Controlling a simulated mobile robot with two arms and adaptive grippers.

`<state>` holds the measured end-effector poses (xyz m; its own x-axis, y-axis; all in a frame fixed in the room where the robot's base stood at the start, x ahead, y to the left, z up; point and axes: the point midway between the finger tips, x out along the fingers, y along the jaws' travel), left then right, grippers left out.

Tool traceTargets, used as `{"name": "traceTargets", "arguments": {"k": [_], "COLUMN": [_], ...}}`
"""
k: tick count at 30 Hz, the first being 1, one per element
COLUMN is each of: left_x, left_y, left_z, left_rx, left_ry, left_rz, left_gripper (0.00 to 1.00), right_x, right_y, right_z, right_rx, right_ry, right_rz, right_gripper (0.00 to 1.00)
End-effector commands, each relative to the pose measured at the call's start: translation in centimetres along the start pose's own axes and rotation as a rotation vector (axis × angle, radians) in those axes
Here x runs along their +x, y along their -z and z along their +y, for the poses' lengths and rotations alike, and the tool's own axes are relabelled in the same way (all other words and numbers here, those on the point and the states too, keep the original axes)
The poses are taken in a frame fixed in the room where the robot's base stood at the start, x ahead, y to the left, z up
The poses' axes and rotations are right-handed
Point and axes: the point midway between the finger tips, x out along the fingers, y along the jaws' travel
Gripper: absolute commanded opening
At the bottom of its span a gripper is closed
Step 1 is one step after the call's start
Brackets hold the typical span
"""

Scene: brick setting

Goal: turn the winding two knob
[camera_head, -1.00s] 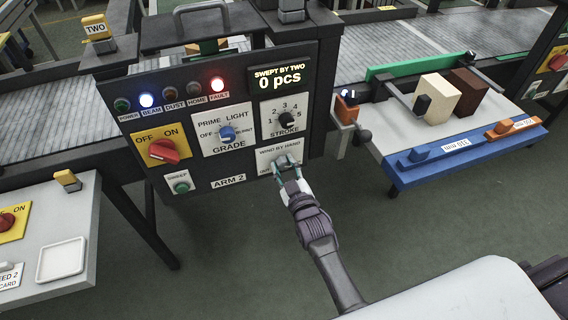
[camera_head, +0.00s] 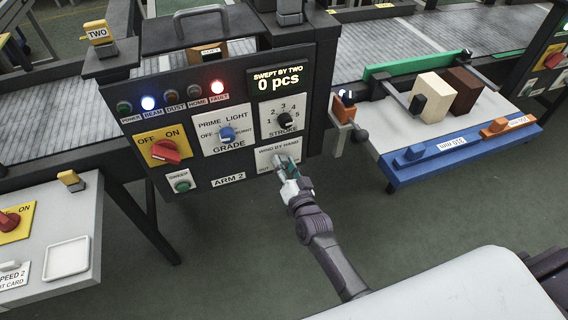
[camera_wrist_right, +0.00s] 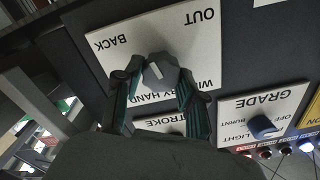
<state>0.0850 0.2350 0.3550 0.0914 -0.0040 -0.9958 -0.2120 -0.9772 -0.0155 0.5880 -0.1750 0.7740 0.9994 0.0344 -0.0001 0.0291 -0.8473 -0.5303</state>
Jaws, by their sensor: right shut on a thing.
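The winding knob is a grey knob (camera_wrist_right: 163,72) with a pale pointer line. It sits on a white plate (camera_wrist_right: 205,48) marked WIND BY HAND, OUT and BACK. In the head view that plate (camera_head: 266,155) is at the lower right of the dark ARM 2 panel, and my gripper hides much of the knob. My right gripper (camera_head: 283,165) reaches it from below. In the right wrist view its two green-dark fingers (camera_wrist_right: 158,82) are closed on either side of the knob. My left gripper is not in view.
The GRADE knob (camera_head: 227,134), STROKE knob (camera_head: 285,120) and red OFF/ON switch (camera_head: 166,152) share the panel. The FAULT lamp (camera_head: 217,87) glows red; the display (camera_head: 278,79) reads 0 pcs. A table with a blue front rail (camera_head: 450,160) stands right. Floor below the panel is clear.

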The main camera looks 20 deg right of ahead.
Motion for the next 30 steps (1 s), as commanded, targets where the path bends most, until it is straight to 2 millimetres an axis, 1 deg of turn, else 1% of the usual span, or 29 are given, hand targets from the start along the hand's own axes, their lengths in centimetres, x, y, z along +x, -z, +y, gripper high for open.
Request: {"name": "traceTargets", "arguments": {"k": [6, 15, 21, 30], "left_x": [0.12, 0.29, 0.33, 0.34], "left_y": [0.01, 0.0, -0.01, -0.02], "left_z": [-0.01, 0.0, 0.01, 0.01], "left_rx": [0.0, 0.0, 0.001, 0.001], "left_ry": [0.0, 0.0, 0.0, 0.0], "left_rz": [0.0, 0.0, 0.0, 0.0], "left_gripper": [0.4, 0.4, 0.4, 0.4], "right_x": [-0.03, -0.04, -0.04, -0.05], "right_y": [-0.1, -0.12, -0.11, -0.11], "right_z": [0.15, 0.22, 0.26, 0.26], "right_rx": [0.178, 0.339, 0.388, 0.402], "right_ry": [-0.001, -0.001, -0.001, -0.002], "right_rz": [-0.001, -0.001, -0.001, -0.001], "right_gripper": [0.05, 0.05, 0.05, 0.05]}}
